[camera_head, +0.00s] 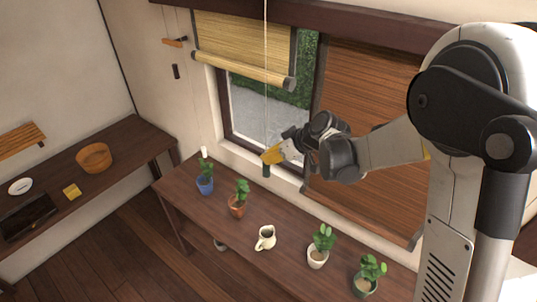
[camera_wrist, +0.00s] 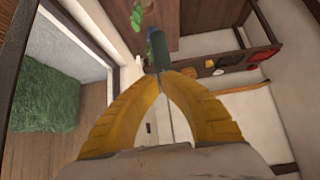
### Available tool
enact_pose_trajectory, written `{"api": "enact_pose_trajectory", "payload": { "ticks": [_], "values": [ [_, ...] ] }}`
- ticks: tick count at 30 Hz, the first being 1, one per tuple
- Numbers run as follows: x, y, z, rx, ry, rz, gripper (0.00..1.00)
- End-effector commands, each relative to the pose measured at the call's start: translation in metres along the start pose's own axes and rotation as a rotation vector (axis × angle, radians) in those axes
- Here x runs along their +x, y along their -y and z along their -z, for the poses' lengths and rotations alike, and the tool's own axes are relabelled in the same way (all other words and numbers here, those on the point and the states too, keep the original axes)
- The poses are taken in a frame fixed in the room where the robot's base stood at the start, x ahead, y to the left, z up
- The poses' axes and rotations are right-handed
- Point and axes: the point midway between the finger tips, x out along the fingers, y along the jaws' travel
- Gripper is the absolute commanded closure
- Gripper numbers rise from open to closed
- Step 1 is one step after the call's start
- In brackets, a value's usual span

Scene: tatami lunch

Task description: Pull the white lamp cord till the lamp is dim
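A thin white cord (camera_head: 266,60) hangs from above the top of the head view, in front of the window, down to my gripper (camera_head: 270,155). A dark pull weight (camera_head: 266,170) hangs just below the yellow fingertips. In the wrist view the fingertips of my gripper (camera_wrist: 166,72) come together, and the dark blue-green weight (camera_wrist: 157,50) shows just beyond them. The fingers are shut on the cord just above the weight; the pinched bit of cord is hidden. The lamp itself is out of view, so its brightness cannot be told.
A wooden bench (camera_head: 205,222) below my gripper holds several potted plants and a white pitcher (camera_head: 265,238). A rolled bamboo blind (camera_head: 243,69) hangs left of the cord. A wooden handle (camera_head: 175,41) and dark pull (camera_head: 176,72) hang by the left wall.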

Motion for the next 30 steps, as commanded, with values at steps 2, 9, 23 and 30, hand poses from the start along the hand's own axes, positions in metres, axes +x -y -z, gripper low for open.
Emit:
{"api": "enact_pose_trajectory", "payload": {
  "ticks": [2, 9, 23, 30],
  "values": [
    [0.000, 0.000, -0.001, 0.000, 0.000, 0.000, 1.00],
    [0.019, 0.000, -0.019, 0.000, 0.000, 0.000, 1.00],
    [0.029, 0.000, -0.029, 0.000, 0.000, 0.000, 1.00],
    [0.019, 0.003, -0.011, 0.000, 0.000, -0.001, 1.00]
  ]
}}
